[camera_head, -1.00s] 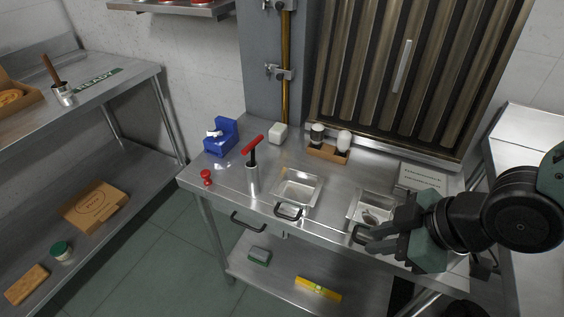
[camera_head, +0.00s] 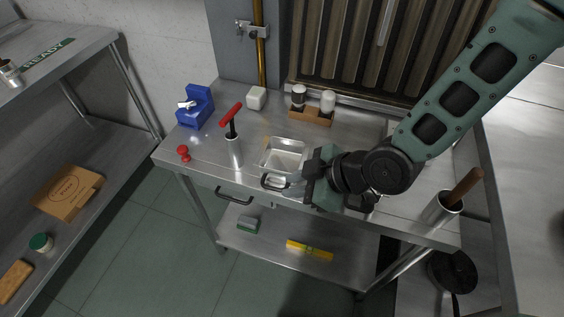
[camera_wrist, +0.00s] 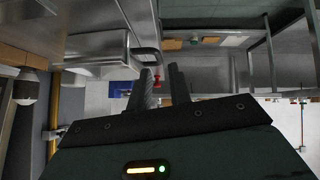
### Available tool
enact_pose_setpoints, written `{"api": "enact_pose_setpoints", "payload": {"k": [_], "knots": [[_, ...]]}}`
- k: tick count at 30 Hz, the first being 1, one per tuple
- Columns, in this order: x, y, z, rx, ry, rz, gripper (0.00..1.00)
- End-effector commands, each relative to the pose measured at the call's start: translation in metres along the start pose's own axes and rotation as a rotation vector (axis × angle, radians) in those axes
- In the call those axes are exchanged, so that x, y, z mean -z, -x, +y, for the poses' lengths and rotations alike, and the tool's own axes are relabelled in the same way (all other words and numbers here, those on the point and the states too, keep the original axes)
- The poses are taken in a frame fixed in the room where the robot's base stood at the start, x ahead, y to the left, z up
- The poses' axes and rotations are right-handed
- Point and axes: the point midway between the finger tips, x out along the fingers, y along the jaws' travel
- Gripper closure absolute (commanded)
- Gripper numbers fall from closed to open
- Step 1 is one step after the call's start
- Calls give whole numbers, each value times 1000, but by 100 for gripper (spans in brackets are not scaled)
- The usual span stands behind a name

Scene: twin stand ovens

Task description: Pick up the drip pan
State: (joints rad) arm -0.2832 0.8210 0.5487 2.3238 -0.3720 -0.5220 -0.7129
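A shallow square metal pan (camera_head: 284,158) with a dark loop handle (camera_head: 272,184) sits in the counter near its front edge; I take it as the drip pan. In the wrist view the pan (camera_wrist: 88,42) is at upper left, and its handle (camera_wrist: 148,54) sticks out just ahead of my fingers. My gripper (camera_head: 292,189) is just right of the handle at the counter's front edge. In the wrist view my gripper (camera_wrist: 162,88) has its two fingers apart with nothing clearly between them. Whether a finger touches the handle I cannot tell.
A red-handled metal tool (camera_head: 233,145), a blue box (camera_head: 194,106) and a wooden shaker caddy (camera_head: 310,115) stand on the counter (camera_head: 195,152). A metal cup with a wooden handle (camera_head: 440,210) is at right. My arm covers the second pan's place.

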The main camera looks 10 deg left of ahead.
Motion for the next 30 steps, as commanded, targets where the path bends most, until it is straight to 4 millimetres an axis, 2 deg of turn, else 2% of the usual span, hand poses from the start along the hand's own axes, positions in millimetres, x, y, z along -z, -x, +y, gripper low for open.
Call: {"api": "enact_pose_setpoints", "payload": {"k": [5, 15, 24, 26, 27, 30], "knots": [[1, -10, 0, 1, -1, -1, 80], [2, -52, 2, 1, -1, 0, 80], [2, -57, 3, -1, 0, 0, 80], [2, -57, 3, -1, 0, 0, 97], [2, -57, 3, -1, 0, 0, 100], [2, -57, 3, -1, 1, 1, 100]]}}
